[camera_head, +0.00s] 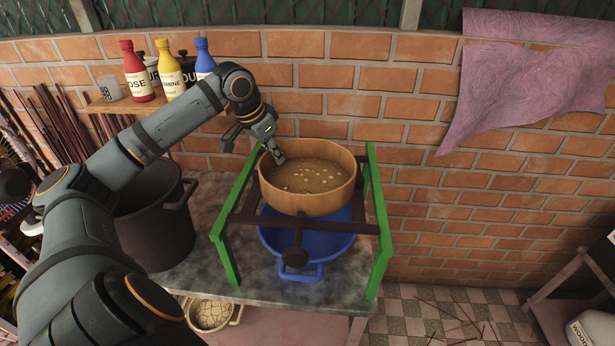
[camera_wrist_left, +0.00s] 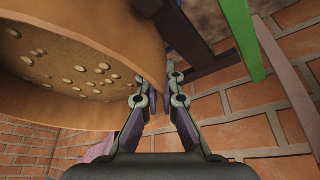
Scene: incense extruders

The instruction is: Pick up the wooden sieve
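The wooden sieve (camera_head: 308,201) is a round, orange-brown drum with pale bits on its mesh. It sits in a green-and-dark frame over a blue pot (camera_head: 330,245). In the left wrist view the sieve (camera_wrist_left: 105,40) fills the upper left. My left gripper (camera_head: 275,155) is at the sieve's back-left rim. In the left wrist view its fingertips (camera_wrist_left: 157,85) are close together on either side of the sieve's wall and look shut on it. The sieve looks level and still in the frame. My right gripper is not in view.
Green posts (camera_head: 377,220) of the frame stand beside the sieve. A large dark pot (camera_head: 153,225) stands on the grey worktop to the left. A shelf with red (camera_head: 136,75), yellow and blue bottles is behind my left arm. A brick wall (camera_head: 440,150) closes the back.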

